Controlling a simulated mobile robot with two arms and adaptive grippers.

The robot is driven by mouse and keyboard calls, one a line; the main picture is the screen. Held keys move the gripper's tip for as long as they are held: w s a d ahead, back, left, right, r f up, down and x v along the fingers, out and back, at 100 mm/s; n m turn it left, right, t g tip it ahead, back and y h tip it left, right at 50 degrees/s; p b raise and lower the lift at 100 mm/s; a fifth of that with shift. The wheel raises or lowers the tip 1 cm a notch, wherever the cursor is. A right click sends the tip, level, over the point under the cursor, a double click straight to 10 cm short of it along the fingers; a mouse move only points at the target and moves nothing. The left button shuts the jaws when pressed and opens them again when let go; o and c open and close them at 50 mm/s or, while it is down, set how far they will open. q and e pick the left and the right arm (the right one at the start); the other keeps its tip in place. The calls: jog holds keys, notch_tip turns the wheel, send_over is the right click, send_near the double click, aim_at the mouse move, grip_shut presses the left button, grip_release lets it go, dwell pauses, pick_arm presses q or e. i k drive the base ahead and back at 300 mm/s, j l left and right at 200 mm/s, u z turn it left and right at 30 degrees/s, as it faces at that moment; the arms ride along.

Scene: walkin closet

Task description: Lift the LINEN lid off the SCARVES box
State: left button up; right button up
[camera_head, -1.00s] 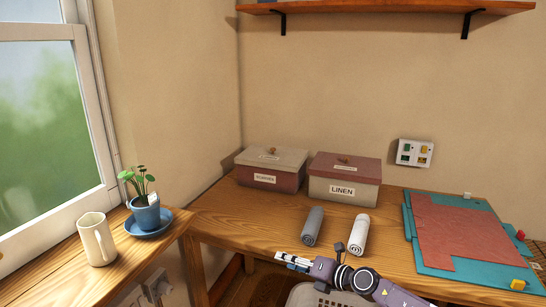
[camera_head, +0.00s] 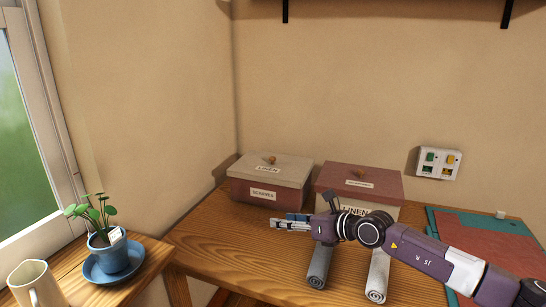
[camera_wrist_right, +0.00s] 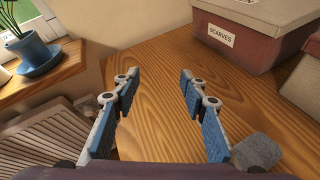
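The SCARVES box (camera_head: 266,194) has a dark red body and stands at the back left of the table against the wall. The pale LINEN lid (camera_head: 284,170) with a small wooden knob (camera_head: 269,159) sits on it. The box front also shows in the right wrist view (camera_wrist_right: 240,42). Beside it on the right is the pale LINEN box (camera_head: 335,203), wearing a dark red lid (camera_head: 365,180); the arm partly hides it. My right gripper (camera_head: 274,223) is in front of the SCARVES box, apart from it. In the wrist view its fingers (camera_wrist_right: 160,85) are open and empty. My left gripper is not in view.
A grey rolled cloth (camera_head: 319,267) and a white one (camera_head: 377,275) lie below my right arm. A plant pot on a blue saucer (camera_head: 95,274) and a mug (camera_head: 36,285) stand at left. A teal mat (camera_head: 455,222) lies at right.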

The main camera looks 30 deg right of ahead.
aim_at(288, 171)
jog(key=i+l, duration=0.9)
jog(key=i, duration=0.15)
